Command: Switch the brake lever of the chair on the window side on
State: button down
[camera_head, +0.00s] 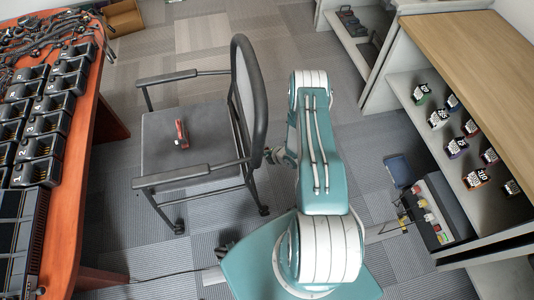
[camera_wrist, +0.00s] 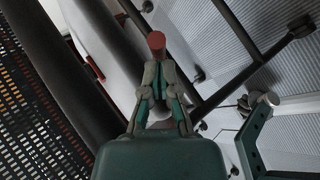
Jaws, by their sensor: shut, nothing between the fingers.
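A dark chair (camera_head: 190,135) with armrests, a mesh back and casters stands in the middle of the head view. My gripper (camera_head: 279,156) is at the right of its backrest, low down and partly hidden by my arm. In the wrist view my gripper (camera_wrist: 157,68) is shut and empty beside the chair's dark frame (camera_wrist: 100,60). A short red round-ended part (camera_wrist: 156,41), possibly the brake lever, shows just beyond the fingertips. I cannot tell whether they touch it. No brake lever can be made out in the head view. No window is in view.
A red handheld item (camera_head: 181,134) lies on the seat. A red-brown table (camera_head: 75,170) with several black chargers stands at the left. A shelf unit (camera_head: 450,75) with small labelled items stands at the right. Carpet is clear behind the chair.

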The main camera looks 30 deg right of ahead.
jog(key=shift+s+d+f+m+t+y, duration=0.1)
jog(key=shift+d+f+m+t+y, duration=0.3)
jog(key=shift+y, duration=0.2)
dwell(0.3)
jog(key=shift+y, duration=0.5)
jog(key=f, duration=0.2)
jog(key=d+f, duration=0.1)
jog(key=f, duration=0.2)
jog(key=shift+s+f, duration=0.15)
jog(key=shift+f, duration=0.05)
jog(key=shift+r, duration=0.15)
jog(key=shift+r, duration=0.65)
